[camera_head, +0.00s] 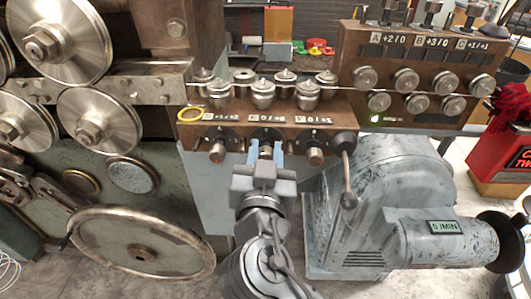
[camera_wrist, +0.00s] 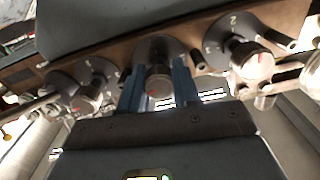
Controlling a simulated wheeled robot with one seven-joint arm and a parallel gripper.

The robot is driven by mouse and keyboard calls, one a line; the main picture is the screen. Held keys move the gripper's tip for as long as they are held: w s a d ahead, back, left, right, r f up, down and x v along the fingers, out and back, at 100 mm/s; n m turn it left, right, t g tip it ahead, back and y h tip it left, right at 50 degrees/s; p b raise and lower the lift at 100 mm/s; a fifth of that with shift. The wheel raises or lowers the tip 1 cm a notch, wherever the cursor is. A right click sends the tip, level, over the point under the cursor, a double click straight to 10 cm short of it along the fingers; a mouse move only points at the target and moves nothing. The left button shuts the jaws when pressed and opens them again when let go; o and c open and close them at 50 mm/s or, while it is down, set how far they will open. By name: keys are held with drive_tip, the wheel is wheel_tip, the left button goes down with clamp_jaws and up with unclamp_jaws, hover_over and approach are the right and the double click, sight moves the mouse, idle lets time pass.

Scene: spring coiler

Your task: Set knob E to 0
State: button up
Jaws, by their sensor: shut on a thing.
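A brown panel has a row of three knobs under three small displays. The middle knob, taken as knob E (camera_wrist: 158,84), has a dark dial behind it and a red mark on its face. Its display (camera_head: 267,119) is too small to read surely. My gripper (camera_head: 266,151) reaches up to this knob from below. In the wrist view its two blue fingers (camera_wrist: 157,88) stand on either side of the knob, shut on it. In the head view the fingers mostly hide the knob.
The left knob (camera_head: 217,152) and right knob (camera_head: 315,156) flank my gripper closely. A ball-ended lever (camera_head: 344,145) stands just right. A grey motor (camera_head: 390,200) fills the lower right; a large handwheel (camera_head: 140,245) is lower left.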

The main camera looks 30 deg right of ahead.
drive_tip(key=n, duration=0.4)
drive_tip(key=n+p, duration=0.1)
drive_tip(key=n, duration=0.3)
drive_tip(key=shift+a+n, duration=0.1)
drive_tip(key=shift+n, duration=0.3)
drive_tip(key=n+p, duration=0.2)
drive_tip(key=n, duration=0.2)
drive_tip(key=shift+f+n+p, duration=0.1)
drive_tip(key=shift+n+p, duration=1.1)
drive_tip(key=shift+n, duration=0.8)
drive_tip(key=o, duration=0.8)
drive_tip(key=shift+c, duration=0.2)
